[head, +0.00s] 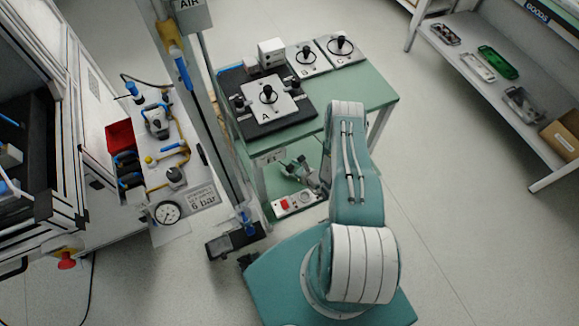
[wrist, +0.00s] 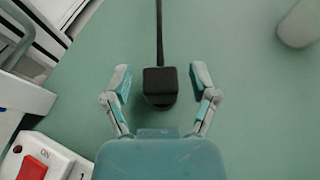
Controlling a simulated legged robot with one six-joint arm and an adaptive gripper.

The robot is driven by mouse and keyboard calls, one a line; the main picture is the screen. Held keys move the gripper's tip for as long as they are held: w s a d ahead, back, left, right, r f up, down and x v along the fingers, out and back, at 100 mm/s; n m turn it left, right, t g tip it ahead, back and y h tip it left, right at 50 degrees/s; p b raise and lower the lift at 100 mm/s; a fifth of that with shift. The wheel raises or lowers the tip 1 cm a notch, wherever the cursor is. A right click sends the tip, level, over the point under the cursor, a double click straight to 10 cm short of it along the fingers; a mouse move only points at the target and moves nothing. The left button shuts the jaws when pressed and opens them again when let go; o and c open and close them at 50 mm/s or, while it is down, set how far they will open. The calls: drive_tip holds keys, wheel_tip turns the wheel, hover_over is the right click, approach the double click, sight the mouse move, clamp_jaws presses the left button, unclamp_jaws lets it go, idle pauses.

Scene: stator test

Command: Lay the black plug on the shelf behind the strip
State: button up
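The black plug (wrist: 160,84) shows in the wrist view against the green shelf (wrist: 245,125), with its black cable running up out of the picture. My gripper (wrist: 160,75) is open, with one finger on each side of the plug and a visible gap on both sides. Whether the plug rests flat on the shelf is hard to tell. The white strip (wrist: 62,160) with its red switch is at the lower left. In the head view the strip (head: 303,201) lies on the lower shelf, and my gripper (head: 298,168) is just behind it. I cannot make out the plug there.
The green table top (head: 365,92) is above the lower shelf and carries a black fixture (head: 290,121) with a plate marked A. A vertical post (head: 215,130) stands left of the table. A blurred pale round thing (wrist: 299,24) is at the wrist view's upper right.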

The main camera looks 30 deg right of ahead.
drive_tip(key=shift+d, duration=0.35)
drive_tip(key=shift+r, duration=0.15)
drive_tip(key=v, duration=1.1)
drive_tip(key=shift+s+d+r, duration=0.1)
drive_tip(key=shift+s, duration=0.35)
